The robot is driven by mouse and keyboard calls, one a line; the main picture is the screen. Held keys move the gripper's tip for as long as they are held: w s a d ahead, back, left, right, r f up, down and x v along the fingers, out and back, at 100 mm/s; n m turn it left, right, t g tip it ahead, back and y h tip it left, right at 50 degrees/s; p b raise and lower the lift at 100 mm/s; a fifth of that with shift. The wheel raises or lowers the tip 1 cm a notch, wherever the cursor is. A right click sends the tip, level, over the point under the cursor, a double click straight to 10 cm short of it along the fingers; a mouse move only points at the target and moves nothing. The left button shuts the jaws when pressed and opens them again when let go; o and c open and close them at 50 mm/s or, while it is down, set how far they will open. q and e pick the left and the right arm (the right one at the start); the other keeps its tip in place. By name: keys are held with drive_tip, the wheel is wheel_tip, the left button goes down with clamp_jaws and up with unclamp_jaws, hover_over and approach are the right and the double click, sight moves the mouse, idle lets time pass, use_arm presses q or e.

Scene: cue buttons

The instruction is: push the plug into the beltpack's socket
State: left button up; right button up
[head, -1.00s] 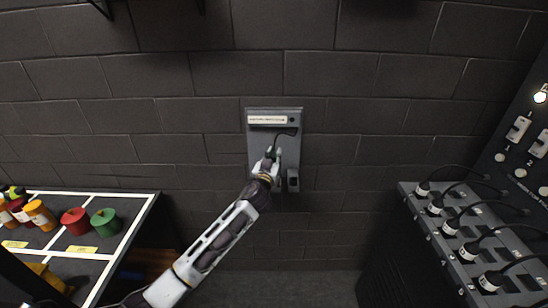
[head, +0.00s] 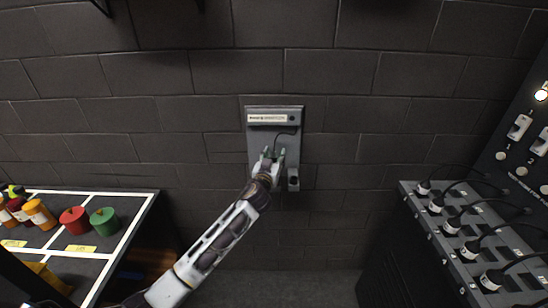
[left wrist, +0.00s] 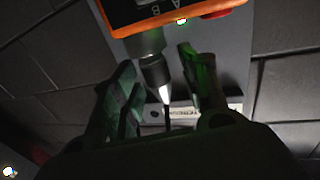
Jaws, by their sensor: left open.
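The plug (left wrist: 156,75) is a dark cylinder with a pale tail end, and its cable runs down from it in the left wrist view. Its upper end meets a grey collar under the orange-edged beltpack (left wrist: 185,14), marked A and B; I cannot tell how deep it sits. My left gripper (head: 274,153) is open, with its green-tinted fingers on either side of the plug and visible gaps between. It also shows in the left wrist view (left wrist: 157,60). In the head view the gripper hides the plug and beltpack. My right gripper is not in view.
A grey wall panel (head: 257,135) with a white label carries a black cable (head: 290,133). A table (head: 130,232) with coloured containers stands at left. A grey console (head: 425,222) with several plugged cables stands at right. The floor between is clear.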

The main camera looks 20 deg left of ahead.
use_arm(q)
drive_tip(key=shift+s, duration=0.2)
drive_tip(key=s, duration=1.1)
drive_tip(key=shift+s+d, duration=0.3)
idle(0.4)
idle(0.5)
